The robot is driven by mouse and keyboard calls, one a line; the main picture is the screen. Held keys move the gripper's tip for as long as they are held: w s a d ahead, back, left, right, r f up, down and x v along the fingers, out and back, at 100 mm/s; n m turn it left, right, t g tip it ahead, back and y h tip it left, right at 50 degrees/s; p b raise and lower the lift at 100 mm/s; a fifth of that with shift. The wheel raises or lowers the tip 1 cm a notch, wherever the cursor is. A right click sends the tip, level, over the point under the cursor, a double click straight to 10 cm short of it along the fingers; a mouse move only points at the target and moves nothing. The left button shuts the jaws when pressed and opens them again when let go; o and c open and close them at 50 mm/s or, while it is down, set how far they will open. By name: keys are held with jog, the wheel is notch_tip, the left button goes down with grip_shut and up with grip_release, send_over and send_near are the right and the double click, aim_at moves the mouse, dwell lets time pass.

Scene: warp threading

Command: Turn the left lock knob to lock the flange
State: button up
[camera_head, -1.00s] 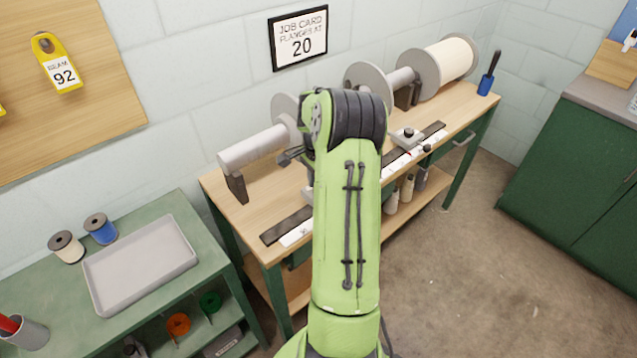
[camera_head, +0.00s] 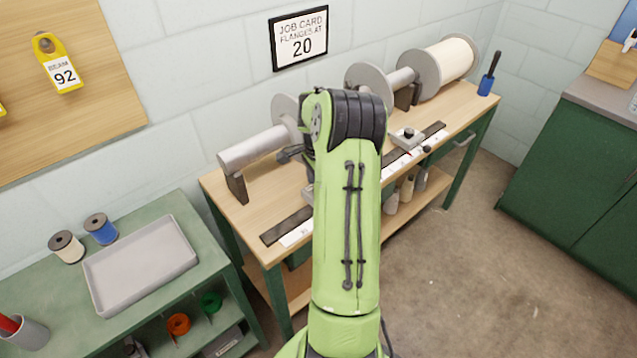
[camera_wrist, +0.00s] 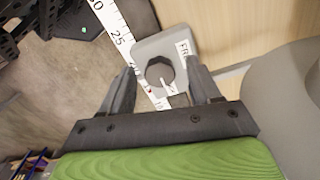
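In the wrist view the dark, faceted lock knob (camera_wrist: 160,72) sits on a grey block (camera_wrist: 158,45) beside the ruler. A white mark on the knob points toward the lower part of the picture. A label starting "FR" is on the block's right side, partly hidden by a finger. My gripper (camera_wrist: 161,75) is open, with one finger on each side of the knob; a gap shows on both sides. The left flange (camera_head: 282,106) stands on the beam at the back. In the head view my arm hides the knob and gripper.
The white ruler (camera_wrist: 121,38) runs beside the block, with 30 and 25 readable. A grey flange (camera_wrist: 285,90) fills the right of the wrist view. The second block (camera_head: 407,138) and right flange (camera_head: 367,82) stand farther right. A job card (camera_head: 299,38) reads 20.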

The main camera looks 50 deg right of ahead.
jog(key=shift+r, duration=0.1)
notch_tip(320, 180, up, 16)
jog(key=p, duration=0.4)
jog(key=shift+f, duration=0.25)
